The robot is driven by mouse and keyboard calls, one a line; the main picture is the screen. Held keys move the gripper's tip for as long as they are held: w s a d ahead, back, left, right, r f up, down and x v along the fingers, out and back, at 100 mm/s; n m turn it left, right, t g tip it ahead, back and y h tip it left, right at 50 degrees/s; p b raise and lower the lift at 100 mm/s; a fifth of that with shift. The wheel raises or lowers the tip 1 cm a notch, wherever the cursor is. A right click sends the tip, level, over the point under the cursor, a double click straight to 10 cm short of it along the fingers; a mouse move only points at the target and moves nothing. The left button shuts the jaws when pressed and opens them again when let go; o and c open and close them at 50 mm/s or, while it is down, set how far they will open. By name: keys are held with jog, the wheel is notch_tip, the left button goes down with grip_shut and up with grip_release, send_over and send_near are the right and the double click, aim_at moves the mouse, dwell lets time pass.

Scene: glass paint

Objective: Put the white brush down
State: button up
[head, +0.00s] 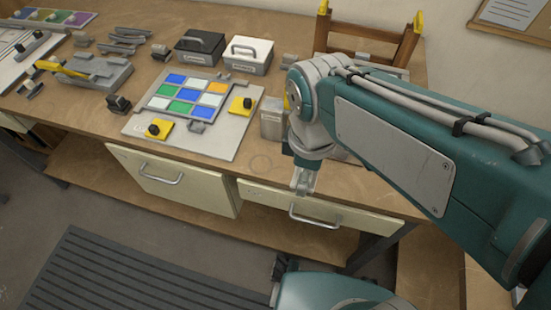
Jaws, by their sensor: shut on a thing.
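My gripper (304,184) shows at the end of my arm, pointing down at the front edge of the workbench (205,166), above the right drawer's top edge. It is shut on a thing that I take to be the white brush. The brush itself is too small or too hidden by the gripper and arm to make out, so its tilt and its gap to the bench cannot be told.
A glass panel of coloured squares (188,98) lies on a pale board with yellow clamps (159,129). A dark box (199,46) and a white box (248,54) stand behind it. A metal container (273,118) is left of my arm. Bare bench lies around a faint ring (261,163).

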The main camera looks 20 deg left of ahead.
jog(key=shift+a+f, duration=0.15)
jog(key=shift+f, duration=0.05)
jog(key=w+a+f, duration=0.4)
jog(key=w+a, duration=0.2)
jog(key=w, duration=0.1)
send_over(275, 161)
notch_tip(275, 161, down, 6)
jog(key=shift+r, duration=0.15)
jog(key=shift+f, duration=1.55)
jog(key=o, duration=0.9)
jog(key=shift+f, duration=0.1)
